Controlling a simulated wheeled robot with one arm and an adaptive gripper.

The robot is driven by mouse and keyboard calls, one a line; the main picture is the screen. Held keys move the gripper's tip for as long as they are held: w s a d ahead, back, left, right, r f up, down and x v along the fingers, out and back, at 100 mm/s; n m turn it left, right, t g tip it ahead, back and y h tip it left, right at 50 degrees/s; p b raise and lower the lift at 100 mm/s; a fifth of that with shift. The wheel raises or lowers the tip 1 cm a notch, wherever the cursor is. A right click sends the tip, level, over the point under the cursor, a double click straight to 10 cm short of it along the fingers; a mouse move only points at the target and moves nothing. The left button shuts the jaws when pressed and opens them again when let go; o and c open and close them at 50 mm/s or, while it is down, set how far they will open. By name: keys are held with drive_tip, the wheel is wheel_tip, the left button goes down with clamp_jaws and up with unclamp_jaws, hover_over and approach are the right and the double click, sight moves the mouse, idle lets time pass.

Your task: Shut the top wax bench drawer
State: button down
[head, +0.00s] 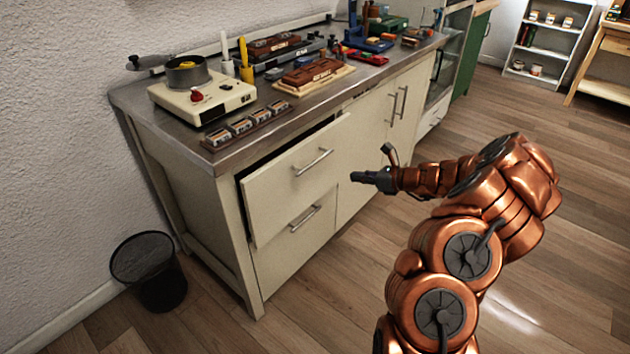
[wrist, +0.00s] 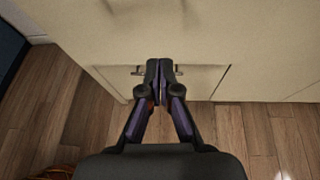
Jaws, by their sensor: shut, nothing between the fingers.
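The top drawer (head: 296,178) of the wax bench stands partly open in the head view, with a dark gap above its front and along its left side. Its bar handle (head: 313,162) is on the front. The lower drawer (head: 294,247) looks shut. My gripper (head: 354,177) is shut and empty, close to the right end of the top drawer's front; I cannot tell whether it touches. In the wrist view my shut gripper (wrist: 160,66) points at cream bench fronts (wrist: 215,35), and a handle partly shows behind the fingertips.
The bench top (head: 225,152) holds a wax heater (head: 205,95) and several tools and trays. A mesh bin (head: 150,271) stands on the floor left of the bench. Bare wooden floor lies in front and to the right.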

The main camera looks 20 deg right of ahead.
drive_tip(key=s+a+f+t+b, duration=0.2)
drive_tip(key=a+t+b, duration=0.1)
drive_tip(key=b, duration=0.2)
drive_tip(key=t+b, duration=0.2)
drive_tip(key=b, duration=0.2)
approach(306, 163)
drive_tip(key=shift+y, duration=0.4)
drive_tip(key=x, duration=0.5)
drive_tip(key=shift+w+d+f, duration=0.1)
drive_tip(key=shift+w+f, duration=0.1)
drive_tip(key=shift+w, duration=0.1)
drive_tip(key=shift+x, duration=0.9)
drive_tip(key=shift+r, duration=0.15)
